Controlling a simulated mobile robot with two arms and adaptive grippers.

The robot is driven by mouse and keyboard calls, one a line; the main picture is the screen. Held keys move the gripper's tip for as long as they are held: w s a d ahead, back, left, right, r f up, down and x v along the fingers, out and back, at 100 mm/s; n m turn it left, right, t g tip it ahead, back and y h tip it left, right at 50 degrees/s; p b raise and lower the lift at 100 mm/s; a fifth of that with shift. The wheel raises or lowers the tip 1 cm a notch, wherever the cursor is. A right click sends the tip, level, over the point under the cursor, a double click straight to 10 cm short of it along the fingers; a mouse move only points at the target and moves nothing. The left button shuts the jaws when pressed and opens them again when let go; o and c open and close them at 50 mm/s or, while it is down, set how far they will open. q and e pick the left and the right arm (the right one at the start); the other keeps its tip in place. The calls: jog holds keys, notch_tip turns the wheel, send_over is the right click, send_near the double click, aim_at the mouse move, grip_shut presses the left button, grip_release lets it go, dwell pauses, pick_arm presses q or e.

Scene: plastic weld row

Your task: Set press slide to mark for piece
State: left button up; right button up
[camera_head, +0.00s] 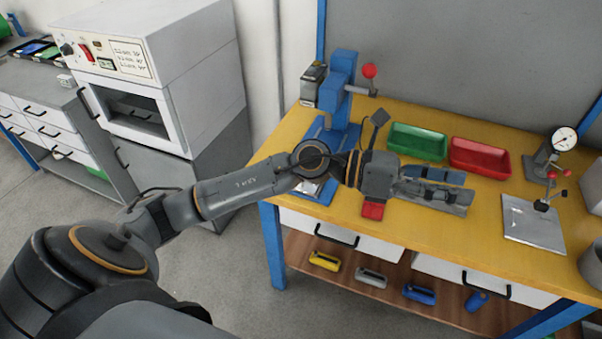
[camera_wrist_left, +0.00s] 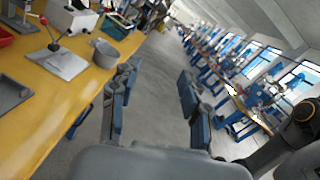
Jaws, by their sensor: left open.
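The blue press (camera_head: 342,72) stands at the back left of the yellow bench, with a red-knobbed lever (camera_head: 369,72) sticking out to its right. My left arm crosses in front of the press and hides much of its lower part, so I cannot make out its slide setting or any mark. My left gripper (camera_head: 466,193) is open and empty over the bench, right of the press and in front of the bins. In the left wrist view the open gripper (camera_wrist_left: 156,88) points past the bench along the aisle. My right gripper is not in view.
A green bin (camera_head: 418,142) and a red bin (camera_head: 480,157) stand behind my gripper. A dial gauge (camera_head: 564,139) and a flat metal plate (camera_head: 534,225) are at the bench's right. A small red item (camera_head: 373,210) lies near the front edge. A white oven (camera_head: 150,75) stands left.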

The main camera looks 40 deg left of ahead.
pick_arm(q)
jog(key=w+a+f+m+g+y, duration=0.3)
jog(key=a+f+m+y, duration=0.5)
jog(key=a, duration=0.4)
jog(key=a+f+g+y, duration=0.1)
jog(key=a+y, duration=0.9)
jog(key=a, duration=1.1)
jog(key=shift+n+h, duration=0.3)
jog(key=p+x, duration=0.2)
jog(key=x, duration=1.1)
jog(key=shift+d+f, duration=0.15)
jog(key=shift+f, duration=0.2)
grip_shut()
